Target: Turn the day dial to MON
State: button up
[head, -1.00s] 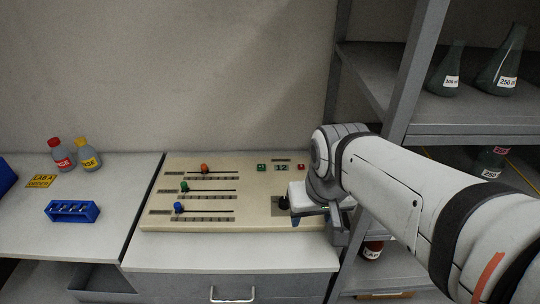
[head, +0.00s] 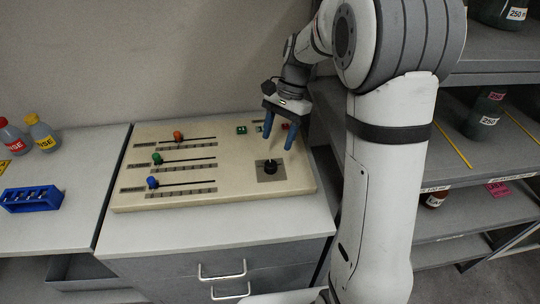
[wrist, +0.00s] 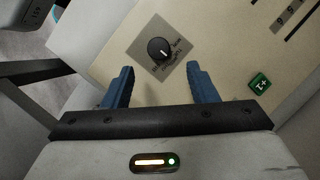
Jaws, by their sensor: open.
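The day dial (head: 270,167) is a black round knob on a grey square plate at the right front of the beige control panel (head: 225,190). In the wrist view the dial (wrist: 159,50) shows a white pointer mark, with small lettering around its lower right that I cannot read. My gripper (head: 279,144) is open and empty, its blue fingers pointing down above the panel, behind the dial. In the wrist view the gripper (wrist: 161,74) has its fingers apart, with the dial beyond the gap between their tips, not touched.
Three sliders with orange (head: 178,136), green (head: 157,158) and blue (head: 152,182) knobs occupy the panel's left. A green button (head: 241,130) sits near the back edge. A blue tube rack (head: 32,199) and two bottles stand at left. Shelving (head: 480,150) with bottles is close at right.

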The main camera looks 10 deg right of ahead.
aim_at(271, 163)
jog(key=x, duration=0.7)
jog(key=shift+s+f, duration=0.15)
jog(key=shift+c, duration=0.5)
